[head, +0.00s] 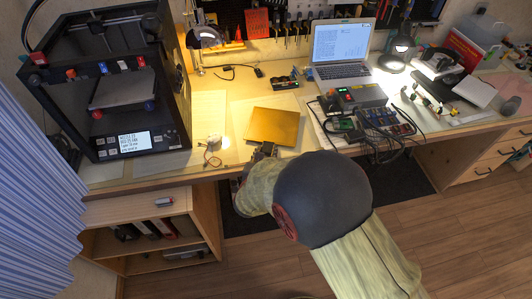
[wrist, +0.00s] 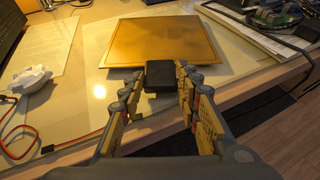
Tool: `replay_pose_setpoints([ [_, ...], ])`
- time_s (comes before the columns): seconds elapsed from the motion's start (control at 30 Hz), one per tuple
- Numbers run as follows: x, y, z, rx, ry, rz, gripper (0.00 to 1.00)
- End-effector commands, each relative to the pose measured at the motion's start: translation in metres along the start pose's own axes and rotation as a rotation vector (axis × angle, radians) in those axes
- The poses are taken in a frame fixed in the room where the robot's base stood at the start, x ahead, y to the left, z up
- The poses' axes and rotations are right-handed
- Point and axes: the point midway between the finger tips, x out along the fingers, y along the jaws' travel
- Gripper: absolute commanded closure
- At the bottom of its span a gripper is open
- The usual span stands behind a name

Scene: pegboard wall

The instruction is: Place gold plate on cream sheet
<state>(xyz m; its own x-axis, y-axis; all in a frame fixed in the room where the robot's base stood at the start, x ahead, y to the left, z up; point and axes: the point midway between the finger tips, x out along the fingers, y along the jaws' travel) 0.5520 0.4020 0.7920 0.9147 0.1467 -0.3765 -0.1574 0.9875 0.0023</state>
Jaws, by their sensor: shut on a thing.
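The gold plate (head: 272,126) is a flat square over the desk's middle; it also shows in the wrist view (wrist: 162,40). My gripper (head: 264,150) is at the plate's near edge. In the wrist view its fingers (wrist: 158,82) are shut on a black block (wrist: 160,76) at that edge, which looks like the plate's grip tab. A pale cream sheet (head: 285,103) lies under and around the plate, and another pale sheet (head: 208,112) lies left of it. I cannot tell which is the task's sheet, or whether the plate touches the surface below.
A black 3D printer (head: 115,85) stands at left. A small white round device (head: 213,141) with wires sits left of the plate. A laptop (head: 342,48) is behind, and circuit boards (head: 365,118) with cables lie to the right. The desk's front edge is below my gripper.

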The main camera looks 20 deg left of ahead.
Motion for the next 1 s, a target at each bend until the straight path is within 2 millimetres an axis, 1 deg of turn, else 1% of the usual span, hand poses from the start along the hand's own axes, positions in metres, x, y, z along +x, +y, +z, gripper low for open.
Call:
replay_pose_setpoints([
  [0.03, 0.001, -0.001, -0.005, -0.002, 0.005, 0.0, 0.97],
  [0.2, 0.002, -0.001, -0.009, -0.003, 0.009, 0.0, 0.97],
  [0.23, 0.001, -0.001, -0.01, -0.004, 0.011, 0.0, 0.66],
  [0.5, 0.001, -0.003, -0.014, -0.006, 0.018, -0.003, 0.5],
  [0.53, 0.001, -0.003, -0.014, -0.007, 0.018, -0.003, 0.49],
  [0.83, 0.0, -0.005, -0.017, -0.009, 0.024, -0.005, 0.49],
  [1.0, -0.005, -0.004, -0.005, -0.009, 0.024, -0.004, 0.49],
])
